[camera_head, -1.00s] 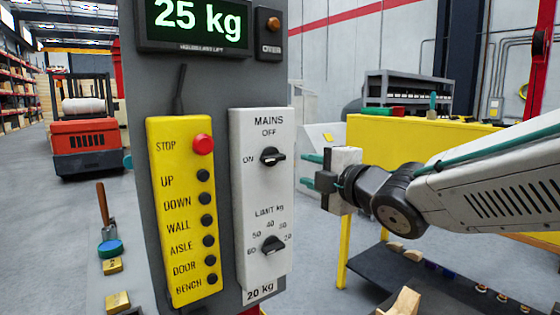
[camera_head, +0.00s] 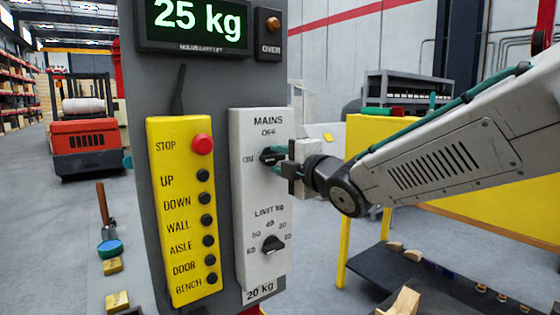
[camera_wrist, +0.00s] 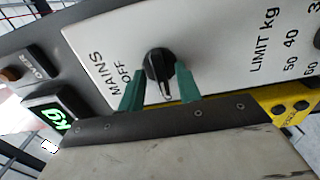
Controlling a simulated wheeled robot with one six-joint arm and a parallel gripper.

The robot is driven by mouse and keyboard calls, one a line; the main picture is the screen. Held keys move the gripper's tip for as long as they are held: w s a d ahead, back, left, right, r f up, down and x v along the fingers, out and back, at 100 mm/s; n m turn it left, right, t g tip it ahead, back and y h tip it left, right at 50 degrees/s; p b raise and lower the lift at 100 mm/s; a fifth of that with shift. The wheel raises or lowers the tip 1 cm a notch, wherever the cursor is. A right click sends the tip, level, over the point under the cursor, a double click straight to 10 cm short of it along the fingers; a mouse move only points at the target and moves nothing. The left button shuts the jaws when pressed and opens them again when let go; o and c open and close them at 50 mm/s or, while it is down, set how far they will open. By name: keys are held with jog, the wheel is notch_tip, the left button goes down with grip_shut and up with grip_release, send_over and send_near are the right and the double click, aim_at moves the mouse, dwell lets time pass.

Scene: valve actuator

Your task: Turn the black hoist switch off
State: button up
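The black mains switch (camera_head: 270,156) is a round knob with a raised bar on the white panel (camera_head: 262,200), under the words MAINS and OFF. Its bar lies sideways toward ON in the head view. In the wrist view the knob (camera_wrist: 158,66) has its white mark pointing down, away from the OFF label at left. My gripper (camera_head: 280,160) is at the panel from the right. In the wrist view its green fingers (camera_wrist: 159,76) stand apart, one on each side of the knob. Whether they touch it is unclear.
A black limit knob (camera_head: 273,245) sits lower on the white panel. A yellow box (camera_head: 185,270) with a red stop button (camera_head: 202,144) and several black buttons is to the left. A display (camera_head: 195,25) above reads 25 kg. A yellow table (camera_head: 375,135) stands behind.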

grip_shut()
jog(key=shift+a, duration=0.1)
jog(key=shift+m, duration=0.4)
jog(key=m, duration=0.3)
jog(key=shift+m, duration=0.4)
jog(key=m, duration=0.4)
jog(key=shift+f, duration=0.1)
jog(key=m, duration=0.5)
jog(key=shift+f+m, duration=0.15)
jog(key=shift+m, duration=1.65)
